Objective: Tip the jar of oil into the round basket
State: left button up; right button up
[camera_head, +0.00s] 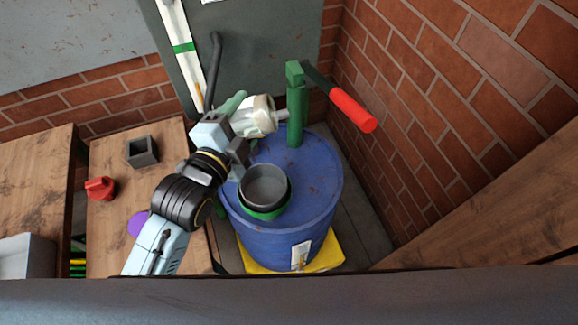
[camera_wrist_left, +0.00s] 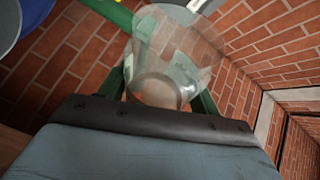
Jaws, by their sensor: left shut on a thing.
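My left gripper (camera_head: 244,118) is shut on the clear jar (camera_head: 262,115) above the blue barrel. The jar lies tipped over on its side, its far end pointing right in the head view. In the left wrist view the see-through jar (camera_wrist_left: 160,70) sits between the green fingers of my left gripper (camera_wrist_left: 166,82). How much oil it holds I cannot tell. The round grey basket (camera_head: 265,185) stands on the barrel in a green ring, below and slightly right of the gripper, apart from the jar. My right gripper is not in view.
The blue barrel (camera_head: 318,190) carries a green pump post (camera_head: 297,115) with a red handle (camera_head: 352,110) behind the jar. A brick wall (camera_head: 440,130) stands close on the right. A wooden bench (camera_head: 110,220) at left holds a grey square box (camera_head: 142,152) and a red object (camera_head: 100,188).

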pick_arm(q)
jog(key=s+d+f+m+g+p, duration=0.1)
jog(key=s+d+f+m+p, duration=0.1)
jog(key=m, duration=0.2)
jog(key=s+d+f+m+g+p, duration=0.2)
jog(key=f+m, duration=0.1)
jog(key=m, duration=0.1)
jog(key=s+d+f+m+g+h+p, duration=0.1)
jog(key=s+d+f+m+p, duration=0.1)
jog(key=d+m, duration=0.1)
jog(key=shift+s+f+m+g, duration=0.3)
jog(key=shift+m+g, duration=0.1)
jog(key=shift+m, duration=0.5)
jog(key=a+m+t+y+p, duration=0.1)
jog(key=m, duration=0.1)
jog(key=w+a+m+y+p, duration=0.1)
jog(key=a+m+y, duration=0.1)
jog(key=w+a+f+m+t+y+p, duration=0.1)
jog(key=m+y+p, duration=0.1)
jog(key=shift+w+a+f+m+t, duration=0.1)
jog(key=shift+w+a+m+t, duration=0.2)
jog(key=shift+a+m, duration=0.1)
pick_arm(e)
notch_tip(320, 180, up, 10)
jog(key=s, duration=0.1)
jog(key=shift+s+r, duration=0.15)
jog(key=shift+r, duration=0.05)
